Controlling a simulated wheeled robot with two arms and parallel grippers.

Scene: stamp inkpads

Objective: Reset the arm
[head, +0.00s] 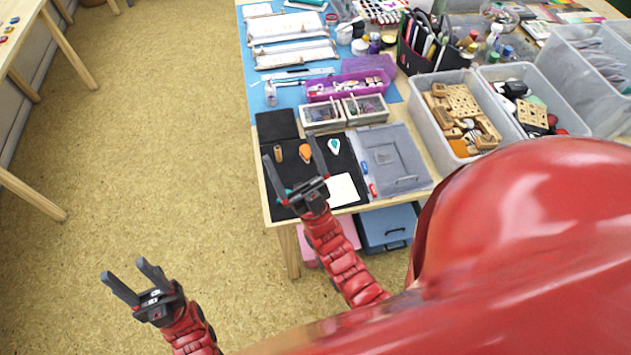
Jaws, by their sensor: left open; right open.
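My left gripper (135,281) is open and empty over the bare cork floor, left of the table. My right gripper (292,166) is open and appears empty, over the black mat (276,163) at the table's front left corner. On or behind that mat are a small wooden stamp (278,153), an orange drop-shaped piece (305,152) and a white and teal drop-shaped piece (334,146). A white sheet (342,190) lies right of my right gripper. A teal item under the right gripper is mostly hidden.
A grey lidded box (400,165) and two small inkpad cases (345,111) stand near the mat. A purple tray (350,85) sits behind. The cork floor (160,130) at left is open. Boxes (390,225) sit below the table.

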